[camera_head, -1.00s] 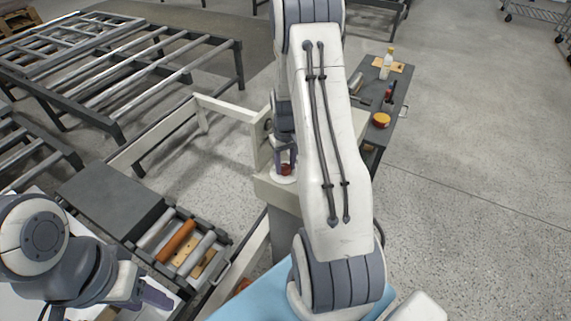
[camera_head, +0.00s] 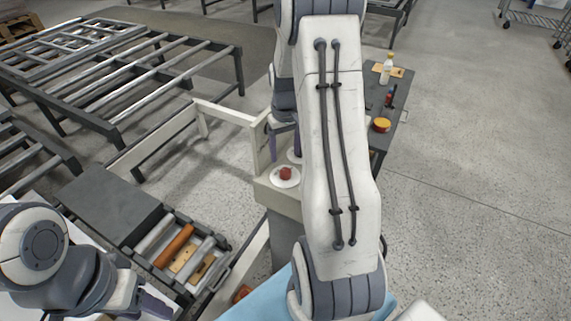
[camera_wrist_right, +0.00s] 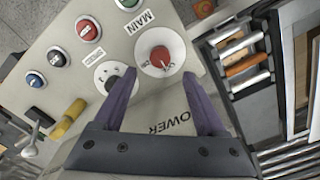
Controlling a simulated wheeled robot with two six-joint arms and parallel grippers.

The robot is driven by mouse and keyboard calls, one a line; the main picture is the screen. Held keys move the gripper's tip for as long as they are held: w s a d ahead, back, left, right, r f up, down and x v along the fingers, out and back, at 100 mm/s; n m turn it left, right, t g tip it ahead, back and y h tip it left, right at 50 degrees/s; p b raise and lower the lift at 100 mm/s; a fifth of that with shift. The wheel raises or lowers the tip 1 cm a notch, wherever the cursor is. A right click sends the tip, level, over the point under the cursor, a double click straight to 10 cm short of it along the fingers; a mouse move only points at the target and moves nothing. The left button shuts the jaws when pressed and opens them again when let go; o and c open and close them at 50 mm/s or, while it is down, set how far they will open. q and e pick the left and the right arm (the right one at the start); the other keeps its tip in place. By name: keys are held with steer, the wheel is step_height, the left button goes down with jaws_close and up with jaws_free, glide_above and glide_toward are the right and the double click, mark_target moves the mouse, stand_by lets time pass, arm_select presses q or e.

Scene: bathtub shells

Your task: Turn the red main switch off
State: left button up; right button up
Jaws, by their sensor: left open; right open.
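The red main switch (camera_head: 286,173) is a knob on a round white plate on the pale control panel, clear of the fingers in the head view. In the right wrist view the red switch (camera_wrist_right: 160,57) lies beneath the word MAIN, ahead of and between the fingertips. Its set position is too small to tell surely. My right gripper (camera_wrist_right: 156,82) is open and empty; in the head view its purple fingers (camera_head: 285,150) hang just behind the knob, apart from it. My left gripper (camera_head: 155,302) is open at the lower left, far from the switch, partly hidden by its own arm.
The panel also has a black selector (camera_wrist_right: 108,76) beside the main switch, and red, green and blue buttons (camera_wrist_right: 57,58). A roller conveyor (camera_head: 180,250) stands left of the panel. A dark bench (camera_head: 385,105) with a bottle stands behind right.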

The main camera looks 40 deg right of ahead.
steer(key=shift+r, duration=1.55)
